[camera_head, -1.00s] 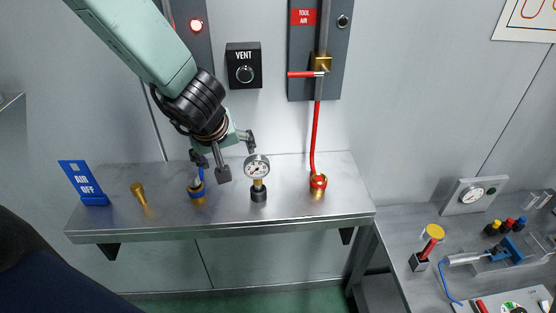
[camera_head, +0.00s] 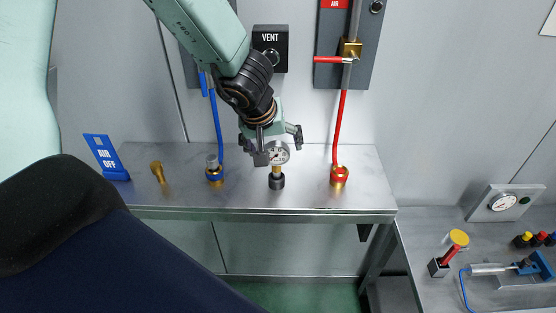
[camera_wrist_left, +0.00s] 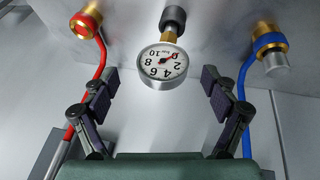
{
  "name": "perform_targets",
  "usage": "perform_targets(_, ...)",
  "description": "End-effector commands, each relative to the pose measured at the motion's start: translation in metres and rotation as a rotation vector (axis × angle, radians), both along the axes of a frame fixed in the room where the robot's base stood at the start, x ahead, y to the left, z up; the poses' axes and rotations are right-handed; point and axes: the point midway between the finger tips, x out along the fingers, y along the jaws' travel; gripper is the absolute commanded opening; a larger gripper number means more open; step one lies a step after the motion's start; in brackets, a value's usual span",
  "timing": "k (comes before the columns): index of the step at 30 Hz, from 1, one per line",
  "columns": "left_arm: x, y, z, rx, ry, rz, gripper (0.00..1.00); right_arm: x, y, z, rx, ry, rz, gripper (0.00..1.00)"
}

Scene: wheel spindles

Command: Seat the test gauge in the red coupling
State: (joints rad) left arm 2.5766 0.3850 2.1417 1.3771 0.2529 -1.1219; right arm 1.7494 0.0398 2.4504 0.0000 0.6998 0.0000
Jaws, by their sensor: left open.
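The test gauge (camera_head: 277,154), a round white dial on a brass stem, stands upright in a black holder (camera_head: 277,182) on the metal shelf. My left gripper (camera_head: 280,149) is open at the gauge, its fingers either side of the dial in the head view. In the left wrist view the gauge (camera_wrist_left: 163,66) sits between the spread fingers (camera_wrist_left: 153,80), apart from both, slightly beyond the tips. The red coupling (camera_head: 340,176), red and brass with a red hose behind it, is right of the gauge; no gauge is in it. My right gripper is not in view.
Left of the gauge are a blue-banded coupling (camera_head: 215,174) with a silver piece on top, a brass plug (camera_head: 158,171) and a blue AIR OFF sign (camera_head: 106,157). A red lever valve (camera_head: 331,60) and VENT box (camera_head: 271,47) are on the wall. The shelf front is clear.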

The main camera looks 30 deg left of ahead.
Motion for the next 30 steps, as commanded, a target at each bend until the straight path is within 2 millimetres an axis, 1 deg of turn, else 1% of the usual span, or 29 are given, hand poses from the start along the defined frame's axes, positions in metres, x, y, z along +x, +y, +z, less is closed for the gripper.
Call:
perform_targets(1,0.002,0.001,-0.007,0.001,0.001,-0.001,0.86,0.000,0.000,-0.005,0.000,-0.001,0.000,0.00)
perform_targets(6,0.014,0.004,-0.030,0.002,0.002,-0.002,0.86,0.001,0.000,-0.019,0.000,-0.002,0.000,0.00)
perform_targets(9,0.020,0.003,-0.040,0.001,0.002,-0.003,0.86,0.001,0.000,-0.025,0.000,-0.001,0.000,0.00)
perform_targets(17,0.022,0.004,-0.040,0.001,0.000,-0.002,0.86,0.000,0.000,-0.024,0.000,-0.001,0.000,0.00)
perform_targets(30,0.022,0.004,-0.040,0.000,0.001,-0.002,0.49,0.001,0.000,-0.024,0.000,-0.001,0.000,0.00)
